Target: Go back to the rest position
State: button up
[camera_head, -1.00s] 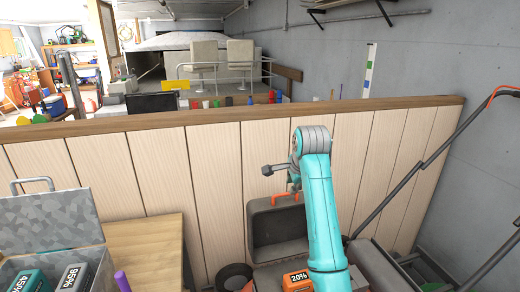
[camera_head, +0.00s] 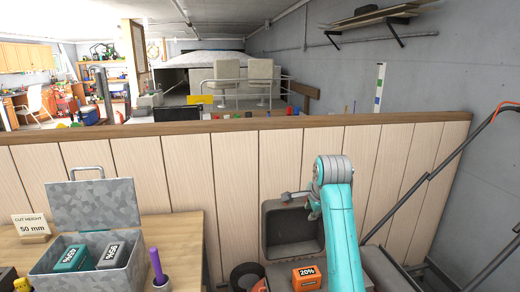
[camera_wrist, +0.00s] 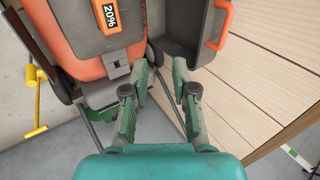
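My gripper (camera_wrist: 160,72) is open and empty in the wrist view, its two green fingers apart. Beyond it is the orange and grey mower (camera_wrist: 75,20) with a battery marked 20% (camera_wrist: 108,16) and a raised dark grey lid (camera_wrist: 185,25) with an orange handle. In the head view my teal arm stands in front of the mower's open lid (camera_head: 284,236). The orange 20% battery (camera_head: 306,277) sits below that lid, left of my arm. My fingers are not clear in the head view.
A wooden table (camera_head: 188,235) at left holds an open metal box (camera_head: 133,262) with batteries marked 45% (camera_head: 72,258) and 95% (camera_head: 112,256), a purple marker (camera_head: 156,264) and a "CUT HEIGHT 50 mm" sign (camera_head: 32,228). A plank partition (camera_head: 230,180) runs behind. The mower's handlebar (camera_head: 445,165) rises at right.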

jog(key=s+f+n+t, duration=0.15)
jog(key=s+f, duration=0.35)
jog(key=f, duration=0.5)
jog(key=s+d+f+n, duration=0.1)
jog(key=s+f+n, duration=0.1)
jog(key=s+f, duration=0.5)
jog(key=s+f+n+t, duration=0.15)
jog(key=s+f, duration=0.25)
jog(key=f, duration=0.8)
jog(key=s+f+n+t, duration=0.1)
jog(key=s+f, duration=0.2)
jog(key=s, duration=0.2)
jog(key=s+f+n, duration=0.1)
jog(key=s+f, duration=0.2)
jog(key=s, duration=0.2)
jog(key=s+d+r+n+t, duration=0.15)
jog(key=s+n, duration=0.25)
jog(key=s, duration=1.8)
jog(key=s+r+n+t, duration=0.3)
jog(key=s+r+n, duration=0.2)
jog(key=s+r, duration=0.9)
jog(key=v, duration=0.4)
jog(key=shift+s+f, duration=0.15)
jog(key=shift+f, duration=0.15)
